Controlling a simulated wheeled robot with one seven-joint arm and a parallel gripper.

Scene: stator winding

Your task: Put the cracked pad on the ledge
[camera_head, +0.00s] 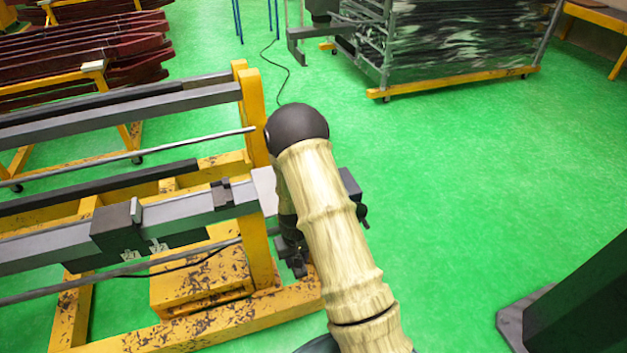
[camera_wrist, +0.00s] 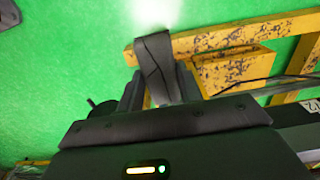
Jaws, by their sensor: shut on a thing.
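My gripper (camera_wrist: 160,84) is shut on a dark grey pad (camera_wrist: 154,52) with a thin crack-like line across it, in the wrist view. The pad sticks out past the fingertips, over green floor and beside a yellow frame. In the head view my gripper (camera_head: 293,258) is partly hidden behind my arm, at the right end of the yellow frame (camera_head: 258,265); the pad cannot be made out there. A chipped yellow block (camera_wrist: 232,72) with a flat top sits low on the frame; it also shows in the head view (camera_head: 200,278). I cannot tell whether this is the ledge.
Long grey rails (camera_head: 120,225) run left from the frame's upright. A wrapped rack (camera_head: 460,45) on a yellow base stands at the back. Dark red parts (camera_head: 85,55) lie stacked at the back left.

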